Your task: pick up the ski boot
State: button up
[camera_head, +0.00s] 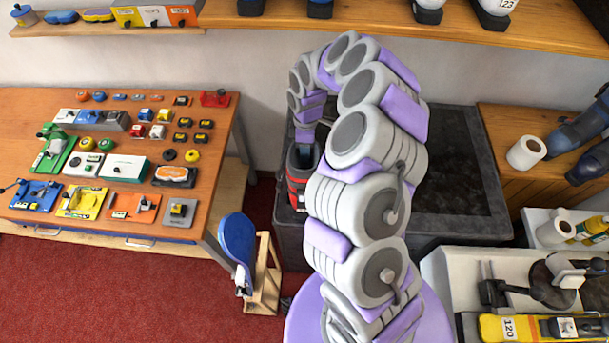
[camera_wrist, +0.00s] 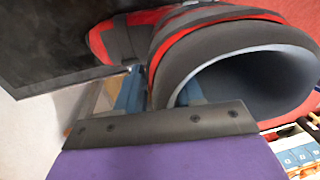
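The red and dark grey ski boot (camera_head: 295,187) stands at the left side of the dark-topped bench, partly hidden behind my arm. In the wrist view the boot (camera_wrist: 235,35) shows its wide cuff opening with a pale blue-grey lining. My gripper (camera_wrist: 160,95) is at the cuff's rim. One blue finger is outside the cuff and the other is inside the opening. The cuff wall fills the gap between them, so the gripper looks shut on it. The fingertips are hidden by the boot. In the head view the gripper (camera_head: 304,145) is mostly hidden.
The dark-topped bench (camera_head: 455,175) is largely clear right of my arm. A wooden table (camera_head: 215,115) with many small parts stands left. A blue paddle-like piece on a wooden stand (camera_head: 262,285) is on the red floor. A shelf (camera_head: 400,22) runs above, and a cluttered worktop (camera_head: 455,270) stands right.

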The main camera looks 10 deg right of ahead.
grip_shut()
jog(key=shift+r, duration=0.1)
dwell(0.4)
